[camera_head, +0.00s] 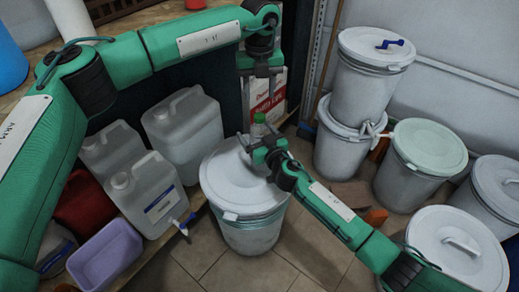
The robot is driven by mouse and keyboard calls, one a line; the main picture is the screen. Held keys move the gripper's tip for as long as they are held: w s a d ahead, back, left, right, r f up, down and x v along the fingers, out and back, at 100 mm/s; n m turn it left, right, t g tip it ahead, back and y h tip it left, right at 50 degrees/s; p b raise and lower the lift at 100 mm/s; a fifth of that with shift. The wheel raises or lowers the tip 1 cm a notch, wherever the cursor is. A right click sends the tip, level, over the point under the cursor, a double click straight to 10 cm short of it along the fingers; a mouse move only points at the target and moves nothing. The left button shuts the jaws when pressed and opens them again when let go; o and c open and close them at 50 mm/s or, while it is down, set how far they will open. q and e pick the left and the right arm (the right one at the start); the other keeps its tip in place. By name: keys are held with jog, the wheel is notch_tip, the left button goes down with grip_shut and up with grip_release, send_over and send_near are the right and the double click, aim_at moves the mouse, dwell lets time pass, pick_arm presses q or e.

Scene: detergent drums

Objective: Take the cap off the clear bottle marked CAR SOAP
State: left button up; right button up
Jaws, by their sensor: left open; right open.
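A small clear bottle (258,130) with a green cap (259,117) shows upright over the far part of a white drum's lid (232,178). Its label is too small to read, and its lower part is hidden by my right gripper. My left gripper (259,108) points down from above, open, with its fingers around the cap's height. I cannot tell whether they touch the cap. My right gripper (258,138) comes from the lower right, open, with its fingers at either side of the bottle's body. Contact there is unclear.
Clear jugs (182,130), a purple tub (105,255) and a red container (85,205) crowd the left. Two stacked white drums (365,85) and several more drums, one with a pale green lid (430,145), stand at right. A red-and-white box (268,95) is behind the bottle. Tiled floor (265,270) shows in front.

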aim_at(259, 116)
grip_shut()
pick_arm(q)
jog(key=m, duration=0.9)
jog(key=shift+m, duration=0.4)
jog(key=m, duration=0.4)
jog(key=shift+m, duration=0.4)
jog(key=m, duration=0.4)
jog(key=shift+m, duration=0.3)
jog(key=m, duration=0.4)
jog(key=shift+m, duration=0.3)
jog(key=m, duration=1)
jog(key=shift+m, duration=0.4)
jog(key=m, duration=0.5)
jog(key=shift+f+m, duration=0.25)
jog(key=shift+m, duration=0.25)
notch_tip(259, 116, down, 8)
jog(key=shift+r, duration=0.25)
jog(key=shift+c, duration=0.4)
